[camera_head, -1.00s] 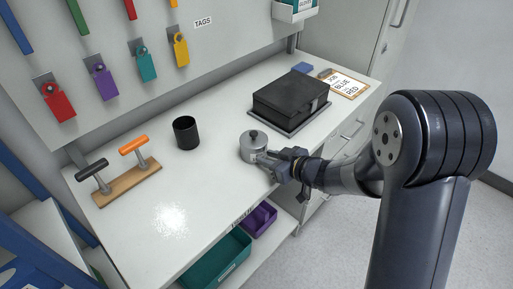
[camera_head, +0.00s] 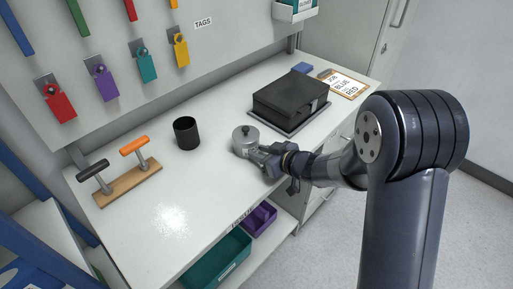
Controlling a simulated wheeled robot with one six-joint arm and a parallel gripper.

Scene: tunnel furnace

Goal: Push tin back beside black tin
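A silver tin (camera_head: 241,140) with a dark knob on its lid stands upright on the white bench, near the middle. A black tin (camera_head: 186,133), an open-topped cylinder, stands to its left and a little farther back, with a gap of bare bench between them. My gripper (camera_head: 256,151) is at the silver tin's front right side and appears to touch it. The fingertips are small and partly hidden against the tin, so I cannot tell whether they are open or shut.
A wooden block (camera_head: 130,184) with black and orange handles stands on the left. A black box (camera_head: 290,99) on a dark tray and a clipboard (camera_head: 344,84) are at the back right. Teal (camera_head: 217,262) and purple (camera_head: 259,218) bins sit below the front edge. The bench's front left is clear.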

